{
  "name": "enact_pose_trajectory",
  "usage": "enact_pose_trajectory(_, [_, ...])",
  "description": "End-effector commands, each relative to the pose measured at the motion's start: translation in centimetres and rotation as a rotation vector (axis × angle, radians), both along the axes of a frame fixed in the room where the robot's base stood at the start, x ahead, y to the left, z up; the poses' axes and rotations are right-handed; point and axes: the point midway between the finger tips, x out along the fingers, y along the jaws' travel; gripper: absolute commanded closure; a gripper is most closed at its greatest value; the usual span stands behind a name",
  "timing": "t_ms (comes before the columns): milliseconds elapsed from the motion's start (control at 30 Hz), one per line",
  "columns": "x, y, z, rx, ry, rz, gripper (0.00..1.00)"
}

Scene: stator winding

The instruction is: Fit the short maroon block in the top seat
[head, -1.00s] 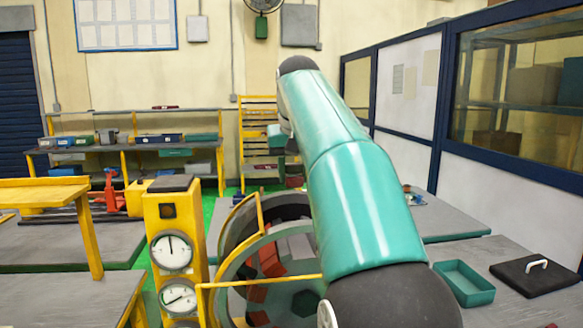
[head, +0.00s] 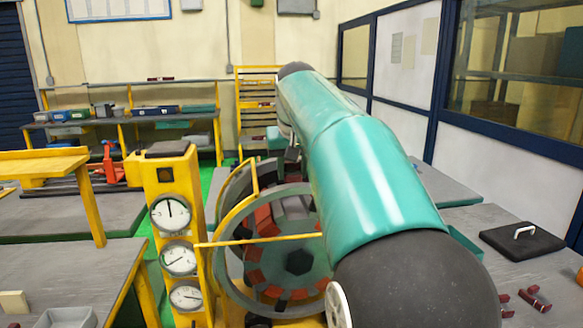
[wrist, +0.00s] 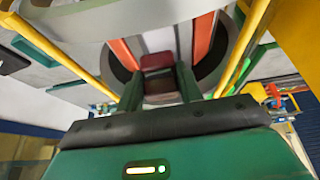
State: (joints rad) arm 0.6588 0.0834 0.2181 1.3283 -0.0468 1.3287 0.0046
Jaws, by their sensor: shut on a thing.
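In the wrist view, my green gripper (wrist: 158,80) is shut on a small maroon block (wrist: 157,61), which sits between its two fingers. A darker brownish face shows just below it, and I cannot tell if it is part of the same block. Beyond the fingers is the stator ring, with long orange bars (wrist: 204,38) on either side of a pale gap. In the head view the stator ring (head: 233,290) stands upright, with red-orange blocks (head: 264,220) around its inside. My gripper is near the ring's top, mostly hidden behind my arm. Whether the block touches the seat is unclear.
A yellow gauge post (head: 170,205) stands left of the ring, and a yellow rail (head: 262,239) crosses its front. Loose maroon pieces (head: 535,298) and a black lid with a white handle (head: 523,241) lie on the right bench. A grey tray (head: 67,317) is at lower left.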

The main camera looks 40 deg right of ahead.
Motion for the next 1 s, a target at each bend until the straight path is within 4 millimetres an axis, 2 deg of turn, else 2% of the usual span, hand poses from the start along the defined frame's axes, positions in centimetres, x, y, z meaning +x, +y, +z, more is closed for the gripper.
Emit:
enact_pose_trajectory(100, [0.7,0.0,-0.7,0.005,0.011,0.004,1.0])
enact_pose_trajectory(300, [0.1,0.0,-0.5,0.004,0.005,0.003,1.0])
enact_pose_trajectory(433, [0.6,0.0,-1.2,0.005,0.011,0.004,1.0])
enact_pose_trajectory(600, [0.0,0.0,-1.6,0.005,0.007,0.004,1.0])
enact_pose_trajectory(1000, [0.2,0.0,-3.2,0.004,0.007,0.002,1.0])
